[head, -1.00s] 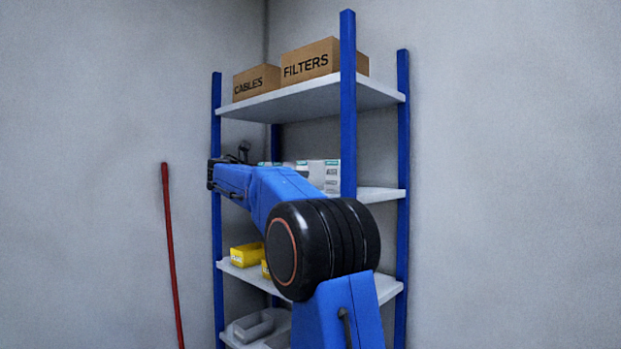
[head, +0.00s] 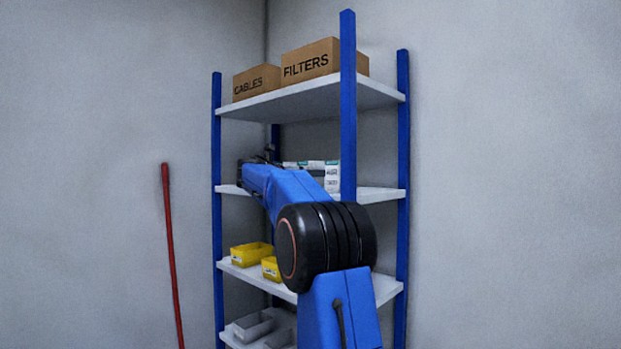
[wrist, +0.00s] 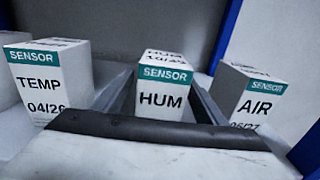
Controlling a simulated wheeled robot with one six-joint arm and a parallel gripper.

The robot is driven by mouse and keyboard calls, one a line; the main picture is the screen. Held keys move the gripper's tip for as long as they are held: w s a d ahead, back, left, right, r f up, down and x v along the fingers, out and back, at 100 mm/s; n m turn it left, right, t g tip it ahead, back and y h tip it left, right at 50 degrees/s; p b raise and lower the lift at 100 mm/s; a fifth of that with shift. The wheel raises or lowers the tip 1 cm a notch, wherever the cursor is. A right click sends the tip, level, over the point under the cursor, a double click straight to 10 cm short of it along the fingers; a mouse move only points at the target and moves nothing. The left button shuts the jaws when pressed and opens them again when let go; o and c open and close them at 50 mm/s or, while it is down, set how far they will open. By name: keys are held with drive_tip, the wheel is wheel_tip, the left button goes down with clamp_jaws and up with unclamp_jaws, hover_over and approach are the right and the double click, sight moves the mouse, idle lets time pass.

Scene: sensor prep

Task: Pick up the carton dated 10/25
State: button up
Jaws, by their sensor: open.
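The wrist view shows a white carton (wrist: 163,92) with a green SENSOR band and HUM on its front. Its top repeats HUM above a small date that looks like 10/25. The lower front, where a date could be, is hidden by my gripper's dark edge. My gripper (wrist: 162,80) is open, with one finger on each side of this carton. I cannot tell whether they touch it. A TEMP carton (wrist: 45,85) dated 04/26 stands to the left. An AIR carton (wrist: 250,105), its date partly covered but resembling 06/27, stands to the right.
In the head view, the cartons' shelf (head: 378,195) lies between blue posts (head: 348,110), one close to my arm. CABLES (head: 256,83) and FILTERS (head: 311,60) boxes stand above. Yellow bins (head: 251,254) sit below. A red pole (head: 171,255) leans left.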

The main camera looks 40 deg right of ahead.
drive_tip(key=c, duration=1.2)
drive_tip(key=shift+r, duration=0.1)
